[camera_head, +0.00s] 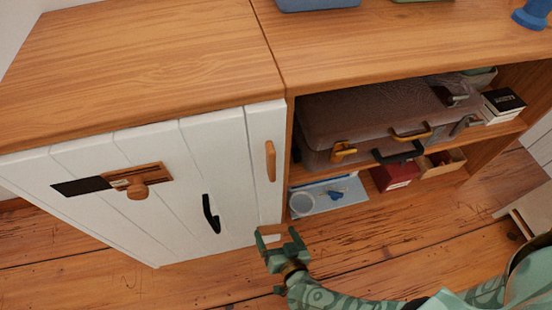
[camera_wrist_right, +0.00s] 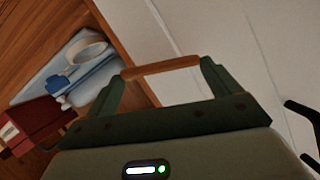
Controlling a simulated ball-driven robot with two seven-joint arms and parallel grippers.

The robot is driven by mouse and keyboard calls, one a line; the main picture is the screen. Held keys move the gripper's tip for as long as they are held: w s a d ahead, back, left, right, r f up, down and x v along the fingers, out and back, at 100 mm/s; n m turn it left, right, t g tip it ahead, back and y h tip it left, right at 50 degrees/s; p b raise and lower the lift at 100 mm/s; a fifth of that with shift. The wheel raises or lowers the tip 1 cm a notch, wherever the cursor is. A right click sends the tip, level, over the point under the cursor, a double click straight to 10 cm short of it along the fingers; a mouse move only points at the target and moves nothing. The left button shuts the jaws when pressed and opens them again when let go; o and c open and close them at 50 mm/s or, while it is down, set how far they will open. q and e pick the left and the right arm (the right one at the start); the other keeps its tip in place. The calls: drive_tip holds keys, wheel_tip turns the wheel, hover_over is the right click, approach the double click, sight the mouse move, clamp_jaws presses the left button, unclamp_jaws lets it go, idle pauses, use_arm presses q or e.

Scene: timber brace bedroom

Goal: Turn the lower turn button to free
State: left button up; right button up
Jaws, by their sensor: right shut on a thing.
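The lower turn button (camera_wrist_right: 160,67) is a short orange-brown wooden bar. In the right wrist view it spans the gap between the two dark green fingers of my right gripper (camera_wrist_right: 163,88), which is shut on it. In the head view my right gripper (camera_head: 281,246) is at the bottom right corner of the white plank door (camera_head: 235,150), and its fingers largely hide this button. The upper turn button (camera_head: 270,161) stands upright near the door's right edge, clear of the gripper. My left gripper is not in view.
The door carries a black handle (camera_head: 211,214) and a wooden knob on a plate (camera_head: 137,190). Open shelves to the right hold a brown case (camera_head: 365,115), a blue tray (camera_head: 325,204) and a red box (camera_head: 395,175). The wooden floor (camera_head: 350,255) before the cabinet is mostly clear.

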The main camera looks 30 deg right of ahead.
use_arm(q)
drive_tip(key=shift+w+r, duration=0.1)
use_arm(e)
drive_tip(key=shift+s+d+f+m+t+y, duration=0.15)
drive_tip(key=shift+m+t+y, duration=0.15)
drive_tip(key=shift+m+y, duration=0.45)
drive_tip(key=shift+m, duration=0.25)
drive_tip(key=o, duration=0.7)
drive_tip(key=shift+o, duration=0.2)
